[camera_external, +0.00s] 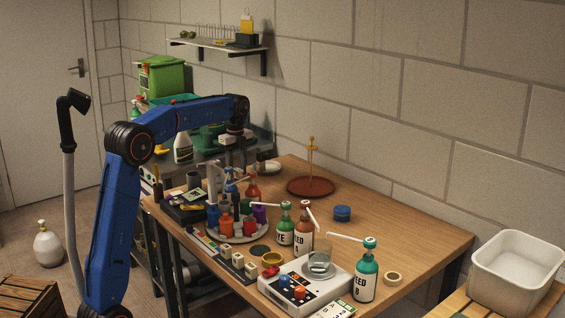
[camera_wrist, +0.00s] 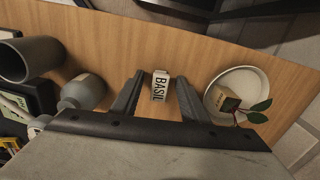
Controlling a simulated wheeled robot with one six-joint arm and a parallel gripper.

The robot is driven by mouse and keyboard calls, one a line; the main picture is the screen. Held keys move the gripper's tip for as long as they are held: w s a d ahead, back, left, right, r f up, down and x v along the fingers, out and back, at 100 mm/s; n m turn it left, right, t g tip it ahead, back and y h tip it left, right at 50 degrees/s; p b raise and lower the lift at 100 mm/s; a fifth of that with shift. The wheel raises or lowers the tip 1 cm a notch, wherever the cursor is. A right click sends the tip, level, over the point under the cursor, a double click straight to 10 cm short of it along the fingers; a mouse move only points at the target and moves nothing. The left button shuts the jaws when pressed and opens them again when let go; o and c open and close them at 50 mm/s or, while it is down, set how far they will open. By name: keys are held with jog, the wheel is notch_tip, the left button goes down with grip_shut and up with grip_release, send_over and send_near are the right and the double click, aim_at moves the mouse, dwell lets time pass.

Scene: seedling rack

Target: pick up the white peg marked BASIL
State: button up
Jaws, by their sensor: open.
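The white peg marked BASIL (camera_wrist: 160,88) is on the wooden table in the wrist view, its black lettering facing the camera. My gripper (camera_wrist: 160,77) is open, with one dark finger to the left of the peg and one to the right. Bare wood shows between each finger and the peg. In the outside view my gripper (camera_external: 236,158) points down over the far left part of the table. I cannot make out the peg there.
A white dish (camera_wrist: 261,80) with a small potted seedling (camera_wrist: 225,100) stands close right of my gripper. A grey cup (camera_wrist: 30,58) and a grey rounded bottle (camera_wrist: 84,92) are to the left. Spray bottles (camera_external: 285,228) and a white scale (camera_external: 290,285) stand nearer the front.

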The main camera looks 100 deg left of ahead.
jog(key=shift+f, duration=0.25)
grip_shut()
